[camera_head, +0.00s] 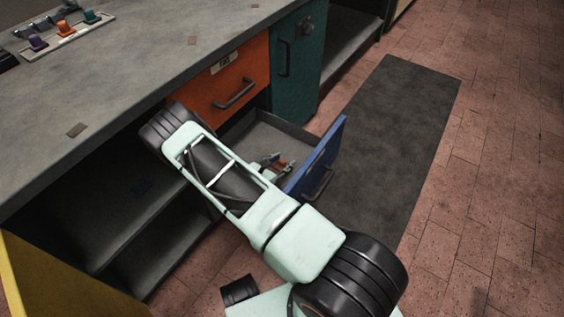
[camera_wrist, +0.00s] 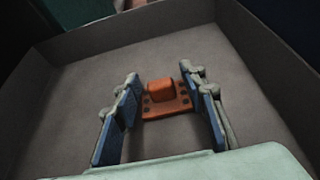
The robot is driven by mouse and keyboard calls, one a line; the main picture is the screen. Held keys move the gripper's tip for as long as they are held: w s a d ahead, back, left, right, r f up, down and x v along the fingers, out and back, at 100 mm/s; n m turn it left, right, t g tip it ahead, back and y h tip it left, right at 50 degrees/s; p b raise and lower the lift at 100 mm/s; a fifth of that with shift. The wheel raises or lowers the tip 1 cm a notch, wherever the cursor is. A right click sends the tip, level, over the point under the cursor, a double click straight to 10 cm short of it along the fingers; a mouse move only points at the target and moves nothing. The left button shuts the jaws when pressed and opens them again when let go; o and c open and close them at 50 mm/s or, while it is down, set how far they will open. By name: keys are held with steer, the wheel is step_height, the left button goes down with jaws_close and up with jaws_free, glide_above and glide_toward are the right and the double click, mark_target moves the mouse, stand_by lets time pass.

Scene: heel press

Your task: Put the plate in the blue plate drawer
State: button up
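The blue-fronted drawer (camera_head: 318,160) stands pulled out below the orange drawer in the head view. Its grey inside, with bare floor (camera_wrist: 230,100), fills the wrist view. The plate, a small orange-brown piece with a raised block and dark holes (camera_wrist: 165,94), lies on or just above the drawer floor. My gripper (camera_wrist: 160,76) is inside the drawer, with its blue-padded fingers spread apart on either side of the plate. A gap shows on the left; the right finger overlaps the plate's edge, and contact there cannot be told. In the head view my gripper (camera_head: 273,163) is small and partly hidden.
The orange drawer (camera_head: 229,80) is shut above, and a teal door (camera_head: 298,62) stands beside it. Open shelves (camera_head: 110,215) are at left, with a yellow panel (camera_head: 45,285) nearby. Several coloured pieces sit in a tray (camera_head: 68,41) on the counter. A dark mat (camera_head: 390,130) covers clear floor.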

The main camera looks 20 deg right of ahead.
steer(key=shift+s+a+r, duration=0.1)
steer(key=shift+a+r, duration=0.1)
steer(key=shift+r, duration=0.1)
steer(key=p+v, duration=0.3)
steer(key=v, duration=0.8)
steer(key=shift+s+a, duration=0.2)
